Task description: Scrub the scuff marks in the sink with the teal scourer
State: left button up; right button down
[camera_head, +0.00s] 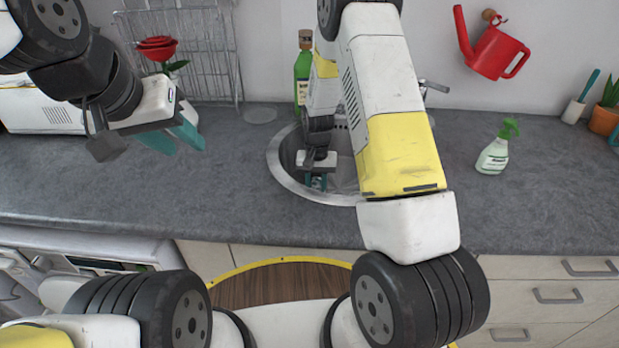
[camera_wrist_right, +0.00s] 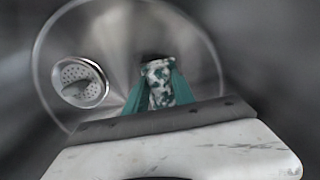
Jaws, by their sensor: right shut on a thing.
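The round steel sink (camera_head: 283,172) is set in the counter, and my right arm covers much of it. My right gripper (camera_head: 316,182) reaches down into the basin. In the right wrist view its teal fingers (camera_wrist_right: 152,92) are shut on a mottled teal-and-white piece, which I take to be the scourer (camera_wrist_right: 159,82). The sink bowl (camera_wrist_right: 115,50) surrounds it there. A dark patch lies just beyond the scourer; I cannot tell whether it is a scuff mark or a shadow. My left gripper (camera_head: 172,138) is open and empty above the counter at left.
A green bottle (camera_head: 302,72) stands behind the sink. A spray bottle (camera_head: 497,150) stands on the counter to its right. A wire rack (camera_head: 205,50) and a red flower (camera_head: 157,48) are at back left. A drain strainer (camera_wrist_right: 82,82) shows left of the scourer. The front counter is clear.

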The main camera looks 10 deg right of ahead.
jog(key=shift+w+d, duration=0.1)
jog(key=shift+w, duration=0.35)
jog(key=shift+s, duration=0.1)
jog(key=shift+s+a, duration=0.2)
jog(key=shift+s, duration=0.7)
jog(key=shift+s+a, duration=0.2)
jog(key=shift+s, duration=0.7)
jog(key=shift+w, duration=0.1)
jog(key=shift+w+d, duration=0.2)
jog(key=shift+w, duration=0.7)
jog(key=shift+w+d, duration=0.15)
jog(key=shift+w, duration=0.75)
jog(key=shift+s, duration=0.15)
jog(key=shift+s+a, duration=0.2)
jog(key=shift+s, duration=0.7)
jog(key=shift+s+a, duration=0.15)
jog(key=shift+s, duration=0.7)
